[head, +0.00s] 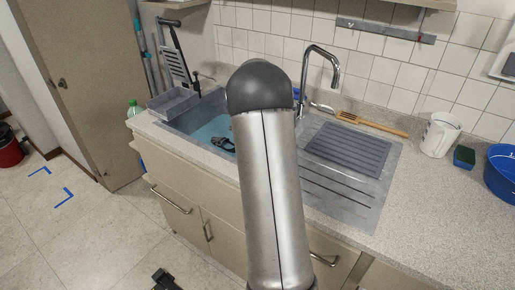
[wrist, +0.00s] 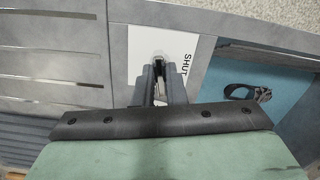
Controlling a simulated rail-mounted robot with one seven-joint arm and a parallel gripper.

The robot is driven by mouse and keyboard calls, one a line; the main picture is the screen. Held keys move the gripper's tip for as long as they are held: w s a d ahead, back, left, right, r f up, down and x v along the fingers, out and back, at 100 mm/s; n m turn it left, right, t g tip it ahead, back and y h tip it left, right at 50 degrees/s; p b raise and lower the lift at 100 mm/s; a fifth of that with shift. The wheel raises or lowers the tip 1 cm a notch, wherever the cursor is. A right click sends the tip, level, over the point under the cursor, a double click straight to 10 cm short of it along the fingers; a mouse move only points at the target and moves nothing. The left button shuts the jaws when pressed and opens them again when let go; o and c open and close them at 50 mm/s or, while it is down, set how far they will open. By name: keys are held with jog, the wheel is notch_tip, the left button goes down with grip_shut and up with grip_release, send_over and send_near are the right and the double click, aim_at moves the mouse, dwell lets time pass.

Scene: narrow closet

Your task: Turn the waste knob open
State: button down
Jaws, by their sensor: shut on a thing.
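The waste knob (wrist: 161,57) shows in the wrist view as a small, partly hidden light metal piece between my fingertips. It stands over a white label plate (wrist: 141,44) on the grey sink top; the word "SHUT" is readable on the plate's right side. My gripper (wrist: 161,72) is shut on the knob, with one dark finger on each side. The knob's exact angle is hard to tell because the fingers cover much of it. In the head view my arm hides the knob and the gripper.
The sink basin (head: 190,117) holds blue water and a dark object (head: 222,143). A tap (head: 320,58) stands behind it. The drainer (head: 350,150) lies to the right, with a wooden utensil (head: 370,123), a white jug (head: 440,134) and a blue tub (head: 502,172) beyond.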

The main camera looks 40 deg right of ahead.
jog(key=shift+m, duration=1.1)
jog(key=c, duration=1.5)
grip_release()
jog(key=shift+r, duration=0.15)
notch_tip(320, 180, up, 17)
jog(key=shift+r+b, duration=0.1)
jog(key=shift+b, duration=0.2)
